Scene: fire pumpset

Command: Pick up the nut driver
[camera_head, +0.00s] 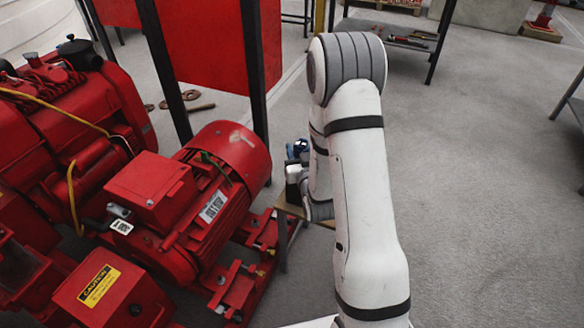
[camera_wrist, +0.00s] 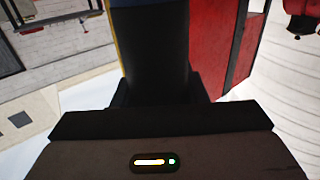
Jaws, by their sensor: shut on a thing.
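My gripper (camera_wrist: 158,98) is shut on a dark thing with a blue and yellow left edge, apparently the nut driver (camera_wrist: 152,45). It fills the upper middle of the wrist view, very close to the camera, and its far end is out of frame. In the head view my gripper is small and partly hidden behind my arm, beside the red motor. A small blue and dark thing (camera_head: 301,146) shows at the gripper there, too small to make out clearly.
A small wooden-topped stand (camera_head: 283,207) is below my gripper. The red motor (camera_head: 215,180) and pumpset stand close on the left, with a red panel (camera_head: 210,45) behind. A shelf with tools (camera_head: 410,40) is at the back.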

